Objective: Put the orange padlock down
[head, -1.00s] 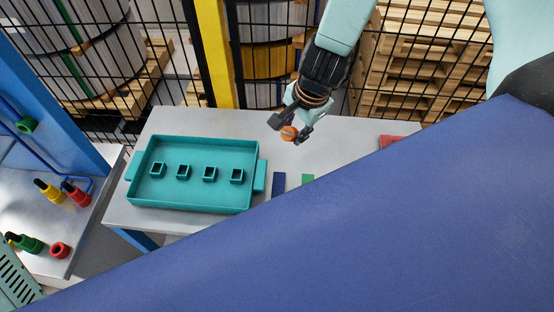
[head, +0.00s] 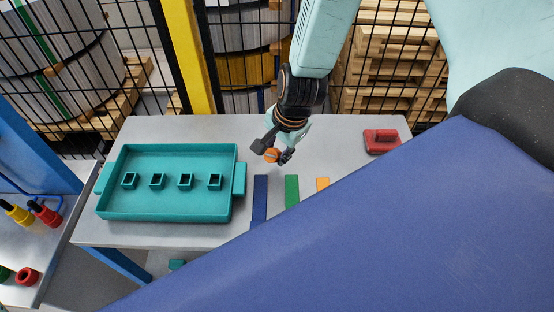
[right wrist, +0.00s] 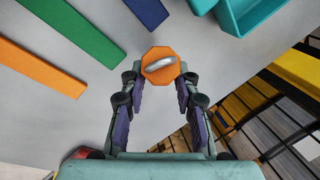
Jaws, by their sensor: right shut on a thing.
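The orange padlock (head: 272,155) is between the fingers of my right gripper (head: 271,153), over the grey table (head: 330,140). In the right wrist view the padlock (right wrist: 160,66) shows its orange body and silver shackle between the fingertips of my right gripper (right wrist: 159,80), which is shut on it. I cannot tell for sure whether its underside touches the table. My left gripper is not in view.
A teal tray (head: 165,211) with several small square holders stands on the table's left. Blue (head: 260,198), green (head: 292,190) and orange (head: 323,184) strips lie in front of the gripper. A red block (head: 381,141) is at the right. My blue body covers the lower right.

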